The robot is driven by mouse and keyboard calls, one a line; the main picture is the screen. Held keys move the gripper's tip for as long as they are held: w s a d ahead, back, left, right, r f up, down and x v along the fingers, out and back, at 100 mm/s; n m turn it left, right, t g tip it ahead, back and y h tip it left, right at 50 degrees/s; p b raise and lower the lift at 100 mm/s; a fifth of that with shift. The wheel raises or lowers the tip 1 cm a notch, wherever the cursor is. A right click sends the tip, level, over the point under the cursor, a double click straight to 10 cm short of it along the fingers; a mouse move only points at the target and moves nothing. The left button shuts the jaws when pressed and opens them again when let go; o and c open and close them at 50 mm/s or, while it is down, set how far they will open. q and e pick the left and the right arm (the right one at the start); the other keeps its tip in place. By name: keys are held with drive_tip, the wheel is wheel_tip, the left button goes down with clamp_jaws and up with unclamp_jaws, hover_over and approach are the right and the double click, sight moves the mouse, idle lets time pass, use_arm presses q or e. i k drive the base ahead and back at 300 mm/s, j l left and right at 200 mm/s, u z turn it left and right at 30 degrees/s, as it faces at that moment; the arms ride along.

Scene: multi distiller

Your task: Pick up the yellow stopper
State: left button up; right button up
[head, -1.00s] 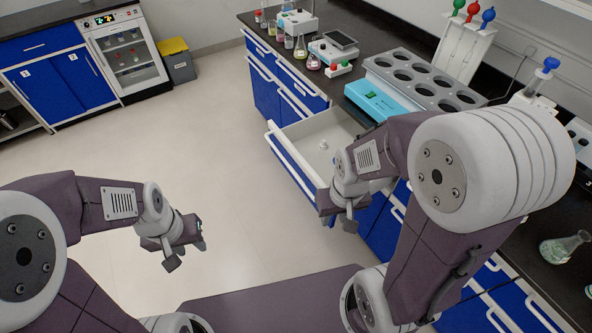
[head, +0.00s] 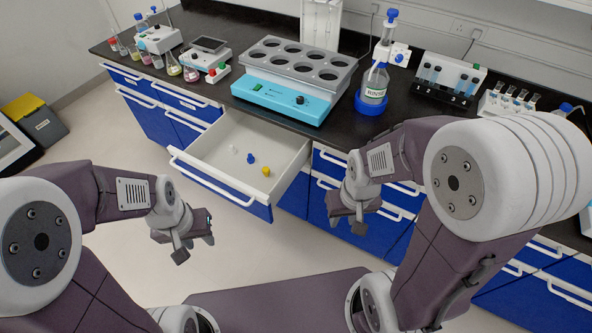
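The yellow stopper (head: 265,171) lies in the open white drawer (head: 213,165), toward the drawer's right side. A blue stopper (head: 250,159) and a small whitish piece (head: 233,149) lie to its left in the same drawer. My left gripper (head: 196,246) is in front of and below the drawer, apart from it; its fingers look spread with nothing between them. My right gripper (head: 358,222) is to the right of the drawer, in front of the blue cabinets, pointing down. Its fingertips are small and partly overlapped, so their gap is unclear.
A turquoise heating block (head: 293,100) with round wells stands on the black bench (head: 340,125) above the drawer. Flasks and small devices fill the left end.

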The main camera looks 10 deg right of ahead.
sight(265, 171)
drive_tip(key=z, duration=1.8)
drive_tip(key=u, duration=1.8)
drive_tip(key=i+u, duration=0.45)
drive_tip(key=i+l+u, duration=0.1)
drive_tip(key=i+u, duration=0.2)
drive_tip(key=u, duration=0.2)
